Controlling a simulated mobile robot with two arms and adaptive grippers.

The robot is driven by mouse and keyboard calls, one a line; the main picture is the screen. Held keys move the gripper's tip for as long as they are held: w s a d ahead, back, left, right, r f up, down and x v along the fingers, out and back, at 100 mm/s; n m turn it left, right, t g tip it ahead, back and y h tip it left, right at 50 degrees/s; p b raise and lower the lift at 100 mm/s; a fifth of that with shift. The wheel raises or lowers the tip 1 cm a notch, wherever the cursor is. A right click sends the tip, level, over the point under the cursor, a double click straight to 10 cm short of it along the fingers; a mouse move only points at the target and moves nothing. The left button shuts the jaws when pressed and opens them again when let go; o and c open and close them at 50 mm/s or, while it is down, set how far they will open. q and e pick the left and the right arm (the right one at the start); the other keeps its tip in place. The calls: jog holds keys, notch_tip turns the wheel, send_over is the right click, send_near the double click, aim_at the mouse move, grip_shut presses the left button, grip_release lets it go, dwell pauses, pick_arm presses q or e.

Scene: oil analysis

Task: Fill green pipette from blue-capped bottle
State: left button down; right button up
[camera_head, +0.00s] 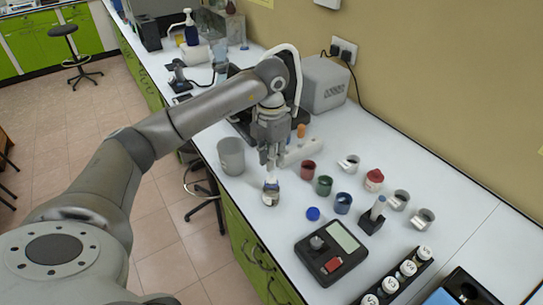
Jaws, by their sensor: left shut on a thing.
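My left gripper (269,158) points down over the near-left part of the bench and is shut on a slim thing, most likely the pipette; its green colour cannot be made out. A small open clear bottle (271,195) with a pale label stands right below the fingers. The held thing's lower end is at the bottle's mouth; whether it reaches inside is too small to tell. A blue cap (313,214) lies loose on the bench to the right of the bottle. My right gripper is not in view.
Red (308,171), green (324,186) and blue (343,204) cups stand close on the right. A grey beaker (231,156) is left of the gripper. A black scale (331,253), a red-topped container (374,180) and white-capped vials (408,267) are further right. The bench's front edge is near.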

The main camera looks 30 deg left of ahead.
pick_arm(q)
jog(key=shift+f+b, duration=0.45)
jog(key=shift+f, duration=0.25)
jog(key=shift+f, duration=0.1)
jog(key=shift+f, duration=0.1)
